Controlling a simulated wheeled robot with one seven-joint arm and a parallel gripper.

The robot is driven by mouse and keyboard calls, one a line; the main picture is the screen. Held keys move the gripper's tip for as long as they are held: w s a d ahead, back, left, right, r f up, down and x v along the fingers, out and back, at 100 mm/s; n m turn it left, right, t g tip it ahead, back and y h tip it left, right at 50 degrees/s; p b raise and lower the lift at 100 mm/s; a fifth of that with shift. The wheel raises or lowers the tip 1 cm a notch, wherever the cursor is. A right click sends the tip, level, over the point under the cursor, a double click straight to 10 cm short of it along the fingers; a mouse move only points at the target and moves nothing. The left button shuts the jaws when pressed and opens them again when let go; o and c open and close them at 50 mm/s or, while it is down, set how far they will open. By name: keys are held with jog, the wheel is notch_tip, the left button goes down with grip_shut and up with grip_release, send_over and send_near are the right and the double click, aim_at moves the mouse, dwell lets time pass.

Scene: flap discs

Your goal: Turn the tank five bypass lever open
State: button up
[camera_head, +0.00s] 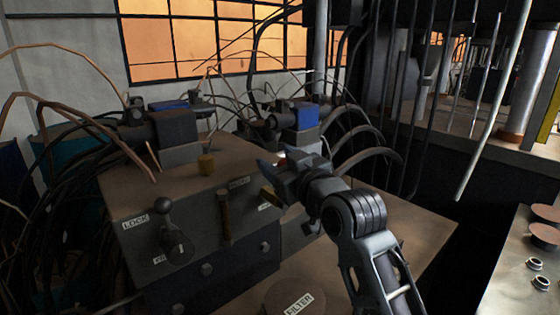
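A dark control box (190,200) stands at the left centre with levers on its front.
A round "FILTER" cover (297,300) is at the front. Hanging pipes (480,110) are at the right. The tabletop right of my arm (420,235) is clear.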

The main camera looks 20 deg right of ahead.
grip_shut()
dwell(0.3)
jog(key=shift+w, duration=0.1)
